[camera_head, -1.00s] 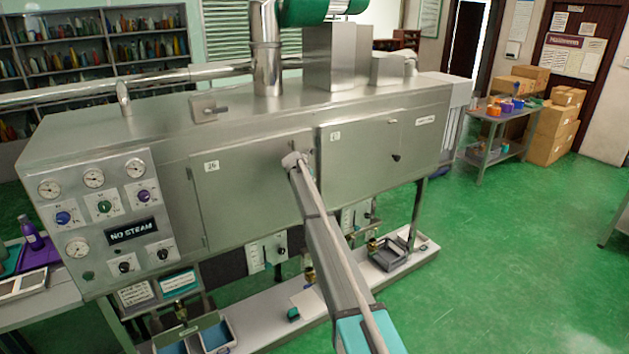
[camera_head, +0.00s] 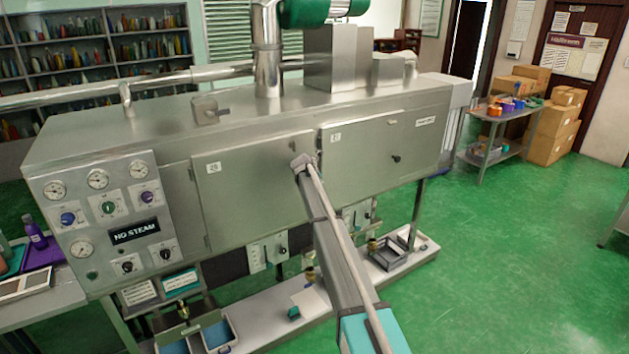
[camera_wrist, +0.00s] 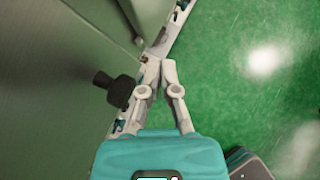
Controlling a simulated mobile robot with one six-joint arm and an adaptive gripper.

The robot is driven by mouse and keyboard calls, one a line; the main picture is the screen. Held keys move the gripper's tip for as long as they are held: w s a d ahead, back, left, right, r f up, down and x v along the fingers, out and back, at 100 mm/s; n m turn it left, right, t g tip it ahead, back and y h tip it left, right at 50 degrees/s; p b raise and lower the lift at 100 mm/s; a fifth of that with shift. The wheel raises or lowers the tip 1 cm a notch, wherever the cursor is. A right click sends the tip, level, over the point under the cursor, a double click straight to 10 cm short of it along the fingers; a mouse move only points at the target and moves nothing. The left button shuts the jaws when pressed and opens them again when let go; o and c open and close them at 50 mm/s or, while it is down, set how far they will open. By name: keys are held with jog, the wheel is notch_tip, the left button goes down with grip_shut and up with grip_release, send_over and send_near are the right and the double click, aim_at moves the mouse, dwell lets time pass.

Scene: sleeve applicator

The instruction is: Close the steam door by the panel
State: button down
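The steam door by the panel is the grey metal door marked 26 (camera_head: 245,195), just right of the control panel (camera_head: 108,220). It looks near flush with the cabinet front; any small gap at its right edge is hard to tell. My gripper (camera_head: 302,162) is at the upper right edge of this door and hides part of it. In the wrist view my gripper (camera_wrist: 159,66) has its fingertips close together with nothing visible between them. A black knob (camera_wrist: 120,90) stands out from a grey metal surface just left of the fingers. Contact cannot be told.
A second door (camera_head: 365,155) with a black knob is to the right on the same cabinet (camera_head: 150,120). A lower shelf (camera_head: 265,325) with trays runs beneath. A small cart (camera_head: 490,150) and boxes (camera_head: 555,125) stand back right. Green floor (camera_head: 510,260) is clear at right.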

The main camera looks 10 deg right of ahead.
jog(key=s+d+r+p, duration=0.2)
jog(key=s+r+p, duration=0.3)
jog(key=r, duration=0.1)
jog(key=shift+s+d, duration=0.15)
jog(key=shift+s, duration=0.1)
dwell(0.5)
jog(key=s+a+f+m+g+y+b, duration=0.1)
jog(key=s+f+m, duration=0.3)
jog(key=s+m, duration=0.5)
jog(key=s+a+f+m+g+y+b, duration=0.1)
jog(key=s+m, duration=0.9)
jog(key=s, duration=1.7)
jog(key=s+a+f+m+g+y+b, duration=0.1)
jog(key=s+f+m+g+y+b, duration=0.2)
jog(key=s+f+m, duration=0.6)
jog(key=s+g+b, duration=0.2)
jog(key=s+b, duration=0.1)
jog(key=s, duration=0.6)
jog(key=shift+s+a+m, duration=0.15)
jog(key=shift+s+m, duration=0.2)
jog(key=shift+m, duration=0.05)
